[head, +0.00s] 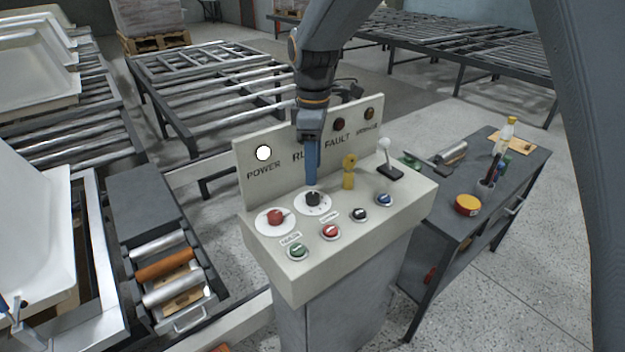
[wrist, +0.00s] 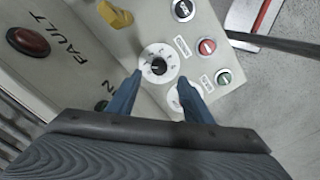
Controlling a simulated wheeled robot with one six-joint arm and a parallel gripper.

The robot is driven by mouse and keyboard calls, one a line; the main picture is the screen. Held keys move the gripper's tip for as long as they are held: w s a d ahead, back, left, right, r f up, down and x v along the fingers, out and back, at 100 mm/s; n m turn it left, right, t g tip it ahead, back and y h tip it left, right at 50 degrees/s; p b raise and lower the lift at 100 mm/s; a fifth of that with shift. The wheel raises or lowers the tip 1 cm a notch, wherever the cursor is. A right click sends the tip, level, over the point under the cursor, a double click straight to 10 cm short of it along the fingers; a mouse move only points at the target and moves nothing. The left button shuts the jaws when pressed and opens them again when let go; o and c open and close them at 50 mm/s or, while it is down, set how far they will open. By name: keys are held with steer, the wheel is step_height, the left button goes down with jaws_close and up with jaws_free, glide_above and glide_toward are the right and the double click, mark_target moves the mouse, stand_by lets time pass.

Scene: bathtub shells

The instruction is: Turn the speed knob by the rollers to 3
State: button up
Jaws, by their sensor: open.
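The speed knob (head: 313,199) is a black knob on a round white numbered dial on top of the grey control console (head: 330,273). In the wrist view the knob (wrist: 158,67) shows just beyond my fingertips, its numbers too small to read surely. My gripper (head: 311,180) points down above the knob in the head view. Its two blue fingers also show in the wrist view (wrist: 160,80), spread apart with nothing between them. I cannot tell from the head view how high they are above the dial.
A red knob (head: 275,217) on a white disc is left of the dial. A yellow key-like piece (head: 349,171) and a joystick (head: 387,158) are to the right. Several push buttons line the front. The upright lamp panel (head: 246,164) stands close behind my gripper.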

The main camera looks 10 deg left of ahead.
mark_target(313, 195)
steer(key=shift+a+f, duration=0.2)
steer(key=shift+f, duration=0.1)
steer(key=shift+d+f+p, duration=0.1)
steer(key=shift+f+p, duration=1)
steer(key=shift+f, duration=2.4)
steer(key=shift+d, duration=0.1)
steer(key=c, duration=1.1)
steer(key=shift+o, duration=0.2)
